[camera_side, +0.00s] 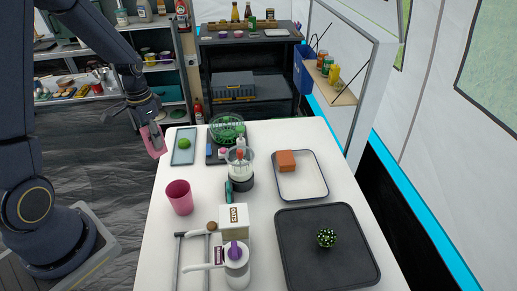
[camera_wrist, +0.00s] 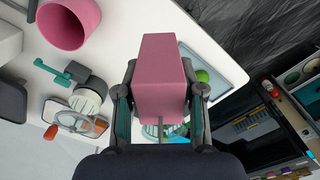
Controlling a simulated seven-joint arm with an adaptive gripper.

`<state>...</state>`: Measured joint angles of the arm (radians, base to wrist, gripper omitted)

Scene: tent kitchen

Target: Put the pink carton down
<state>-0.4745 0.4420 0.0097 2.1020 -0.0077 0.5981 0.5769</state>
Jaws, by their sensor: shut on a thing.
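The pink carton (camera_wrist: 162,75) is a box-shaped block held between the two fingers of my gripper (camera_wrist: 160,105) in the wrist view. In the side view, my gripper (camera_side: 147,122) is at the left edge of the white table, and the carton (camera_side: 153,141) hangs tilted below it, apart from the tabletop. The gripper is shut on the carton. The carton hides part of what lies behind it in the wrist view.
A blue-grey tray (camera_side: 175,155) with a green ball (camera_side: 184,144) lies close to the carton. A pink cup (camera_side: 180,197) stands nearer the front. Bare tabletop (camera_side: 160,220) shows front left.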

